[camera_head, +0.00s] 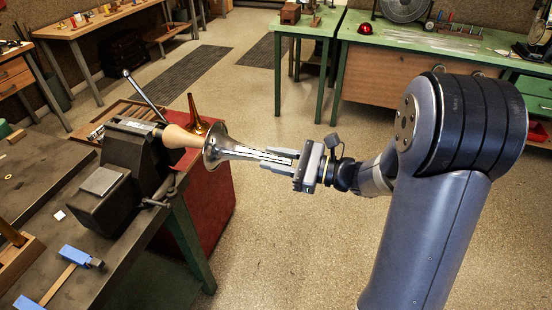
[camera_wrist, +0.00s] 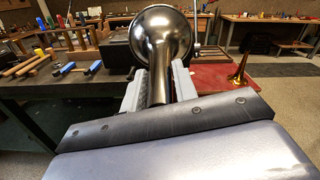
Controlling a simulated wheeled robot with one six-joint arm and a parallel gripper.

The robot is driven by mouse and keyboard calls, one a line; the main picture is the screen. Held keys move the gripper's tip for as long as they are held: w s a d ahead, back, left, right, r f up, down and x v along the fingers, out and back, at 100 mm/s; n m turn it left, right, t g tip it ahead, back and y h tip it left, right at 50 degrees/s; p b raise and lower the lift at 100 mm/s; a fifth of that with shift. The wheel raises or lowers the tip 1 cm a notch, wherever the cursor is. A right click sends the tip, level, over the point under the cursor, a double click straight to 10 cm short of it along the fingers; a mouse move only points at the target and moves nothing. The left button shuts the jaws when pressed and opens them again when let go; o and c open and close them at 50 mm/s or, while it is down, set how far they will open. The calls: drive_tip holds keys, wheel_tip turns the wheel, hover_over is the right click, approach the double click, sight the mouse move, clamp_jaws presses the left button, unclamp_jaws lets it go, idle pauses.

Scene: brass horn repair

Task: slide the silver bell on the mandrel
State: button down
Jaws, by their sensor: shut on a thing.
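The silver bell (camera_head: 213,149) is held level by its narrow stem in my gripper (camera_head: 277,159), its flared mouth facing left. In the wrist view the bell (camera_wrist: 165,38) is ahead with its stem between the two fingers (camera_wrist: 157,88). The mandrel (camera_head: 179,137) is a tan cone that sticks out to the right from a dark vise (camera_head: 130,150) on the bench. The bell's mouth is at the mandrel's right end and roughly in line with it. The mandrel's tip is hidden by the flare, so I cannot tell how far it reaches inside or whether they touch.
A brass horn bell (camera_head: 196,120) stands upright on a red cabinet (camera_head: 211,195) just behind. A vise lever (camera_head: 145,95) rises behind the mandrel. Blue-headed hammers (camera_head: 78,256) lie on the dark bench (camera_head: 45,185). The floor around my arm is clear.

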sight(261, 156)
drive_tip(key=shift+x, duration=2)
drive_tip(key=shift+b, duration=0.55)
drive_tip(key=shift+b+x, duration=0.8)
drive_tip(key=shift+x, duration=4.2)
drive_tip(key=c, duration=1)
unclamp_jaws()
drive_tip(key=shift+c, duration=0.2)
drive_tip(key=shift+d+f, duration=0.1)
drive_tip(key=b+v, duration=0.2)
drive_tip(key=v, duration=0.8)
drive_tip(key=shift+s+d, duration=0.15)
drive_tip(key=shift+d, duration=0.2)
drive_tip(key=shift+a, duration=0.15)
